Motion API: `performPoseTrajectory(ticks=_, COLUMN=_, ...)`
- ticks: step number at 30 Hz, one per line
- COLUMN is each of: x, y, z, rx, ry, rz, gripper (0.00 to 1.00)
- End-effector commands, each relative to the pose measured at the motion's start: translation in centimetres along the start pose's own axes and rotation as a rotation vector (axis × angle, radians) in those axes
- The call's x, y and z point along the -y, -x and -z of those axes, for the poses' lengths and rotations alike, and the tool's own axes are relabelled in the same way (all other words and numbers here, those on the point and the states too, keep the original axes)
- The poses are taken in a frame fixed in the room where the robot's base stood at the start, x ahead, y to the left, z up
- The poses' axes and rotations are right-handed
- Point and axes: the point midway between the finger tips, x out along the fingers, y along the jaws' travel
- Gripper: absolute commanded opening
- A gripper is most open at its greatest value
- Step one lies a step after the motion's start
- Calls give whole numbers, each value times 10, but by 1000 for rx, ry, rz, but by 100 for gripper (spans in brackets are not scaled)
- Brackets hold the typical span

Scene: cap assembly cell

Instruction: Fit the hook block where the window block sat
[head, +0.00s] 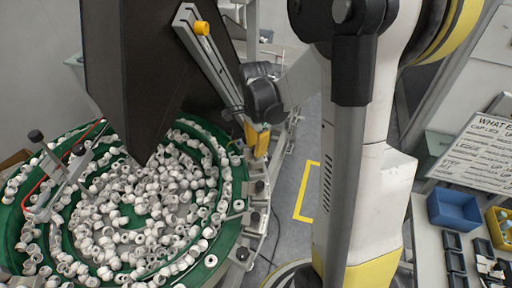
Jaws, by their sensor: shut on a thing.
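I cannot make out the hook block or the window block in the head view. My gripper does not show clearly enough to find, and neither does anything in its jaws. My own arm, white, dark grey and yellow, fills the middle right and hides what lies behind it.
A green feeder bowl (231,206) full of white caps takes up the left, under a dark hopper (150,65). A grey rail (213,67) slants beside it. At right, a bench holds a blue bin (455,211), a yellow bin (497,226) and a sign (480,150).

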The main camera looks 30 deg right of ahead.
Motion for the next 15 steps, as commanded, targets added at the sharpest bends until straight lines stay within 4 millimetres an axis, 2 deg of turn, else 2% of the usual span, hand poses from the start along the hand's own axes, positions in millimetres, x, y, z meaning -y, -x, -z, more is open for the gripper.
performPoseTrajectory(ticks=15, x=0, y=-5, z=0, rx=0, ry=0, rz=0, gripper=0)
